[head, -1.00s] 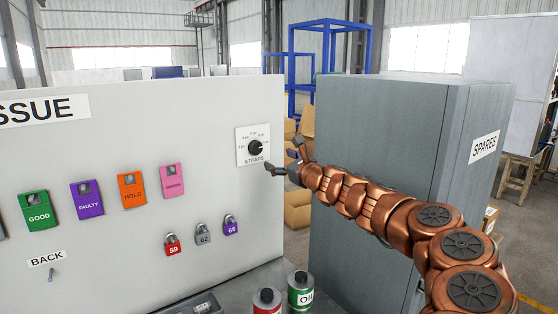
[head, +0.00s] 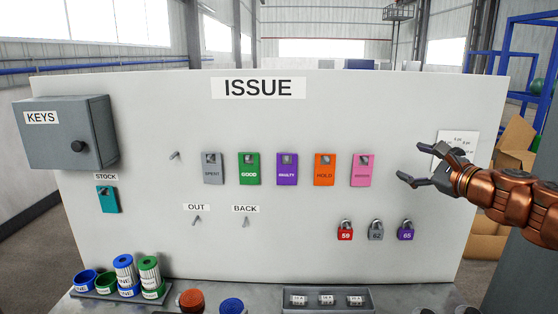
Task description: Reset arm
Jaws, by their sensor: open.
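My copper-coloured arm enters from the right edge in the head view. My gripper (head: 412,163) is open and empty, with its dark fingers spread and pointing left. It is in front of the right part of the white ISSUE board (head: 130,215), to the right of the pink tag (head: 363,170). Behind it, the dial plate (head: 462,140) shows only partly; its knob is hidden by my gripper.
Several tags hang in a row, with the orange HOLD tag (head: 325,169) among them. Padlocks, one of them red (head: 345,231), hang below. A grey KEYS box (head: 70,130) juts out at left. Rolls and a grey tray (head: 330,307) stand on the bench below.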

